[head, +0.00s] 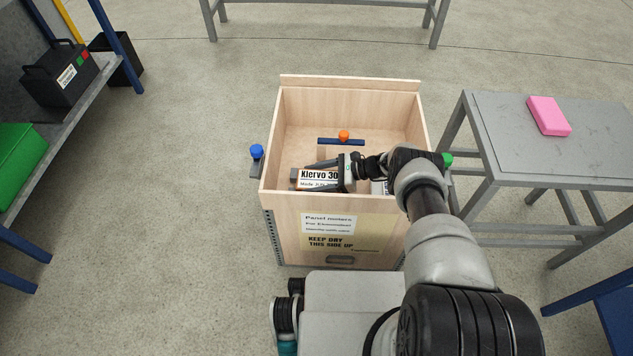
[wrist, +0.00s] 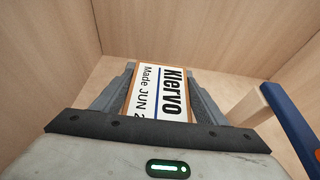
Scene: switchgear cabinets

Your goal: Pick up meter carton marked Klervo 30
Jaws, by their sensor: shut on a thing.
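The meter carton marked Klervo 30 (head: 318,178) is inside the wooden crate (head: 350,81), near its front wall, with its white label facing up. My gripper (head: 325,176) reaches into the crate from the right and is shut on the carton. In the wrist view the carton (wrist: 160,92) sits between the two grey fingers of my gripper (wrist: 160,95), its label reading Klervo and Made JUN. Part of the label is cut off by the gripper body. I cannot tell whether the carton touches the crate floor.
A blue bar with an orange knob (head: 343,136) is inside the crate. Blue (head: 256,152) and green (head: 447,159) knobs flank it. A grey table (head: 500,140) with a pink box (head: 548,115) stands right.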

